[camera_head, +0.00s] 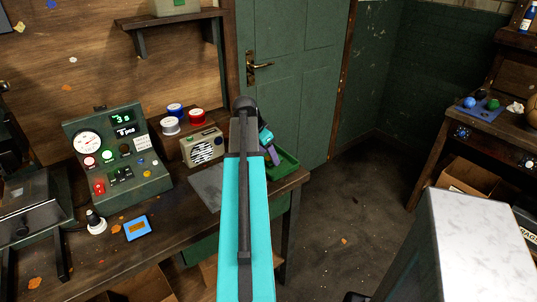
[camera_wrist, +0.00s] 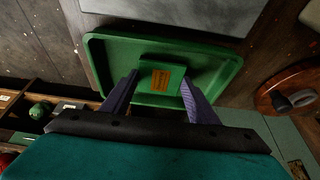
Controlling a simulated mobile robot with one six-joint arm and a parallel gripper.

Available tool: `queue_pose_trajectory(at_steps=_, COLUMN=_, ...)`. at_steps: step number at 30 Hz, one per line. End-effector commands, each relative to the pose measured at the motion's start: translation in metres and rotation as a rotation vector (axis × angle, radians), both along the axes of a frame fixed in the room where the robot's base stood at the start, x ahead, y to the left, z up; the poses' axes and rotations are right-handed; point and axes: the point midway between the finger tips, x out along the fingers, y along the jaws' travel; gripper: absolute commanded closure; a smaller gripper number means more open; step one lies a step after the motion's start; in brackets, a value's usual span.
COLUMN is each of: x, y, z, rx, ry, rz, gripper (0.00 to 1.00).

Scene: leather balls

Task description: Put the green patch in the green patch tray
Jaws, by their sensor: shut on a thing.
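The green patch (camera_wrist: 160,80) shows in the wrist view as a small green square with an orange label. My gripper (camera_wrist: 158,98) is shut on it, with one purple finger on each side. The green tray (camera_wrist: 218,72) lies behind and below the patch, which appears within its rim. I cannot tell whether the patch touches the tray floor. In the head view the tray (camera_head: 285,166) sits at the right end of the workbench. My gripper (camera_head: 272,153) is over it there, and my arm hides part of it. The patch is not discernible in that view.
A grey sheet (camera_head: 207,186) lies left of the tray. Open floor (camera_head: 345,205) lies to the right. A green door (camera_head: 290,75) is behind.

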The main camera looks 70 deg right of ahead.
Motion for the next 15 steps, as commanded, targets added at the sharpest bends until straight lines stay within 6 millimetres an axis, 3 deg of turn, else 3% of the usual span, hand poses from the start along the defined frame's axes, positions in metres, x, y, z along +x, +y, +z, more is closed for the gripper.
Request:
queue_pose_trajectory(at_steps=6, x=0.0002, y=0.0002, z=-0.0033, rx=0.000, ry=0.000, rz=0.000, gripper=0.72)
queue_pose_trajectory(at_steps=7, x=0.0002, y=0.0002, z=-0.0029, rx=0.000, ry=0.000, rz=0.000, gripper=0.43)
queue_pose_trajectory(at_steps=9, x=0.0003, y=0.0002, z=-0.0026, rx=0.000, ry=0.000, rz=0.000, gripper=0.31)
queue_pose_trajectory(at_steps=10, x=0.0003, y=0.0002, z=-0.0026, rx=0.000, ry=0.000, rz=0.000, gripper=0.27)
queue_pose_trajectory(at_steps=15, x=0.0004, y=0.0001, z=-0.0025, rx=0.000, ry=0.000, rz=0.001, gripper=0.27)
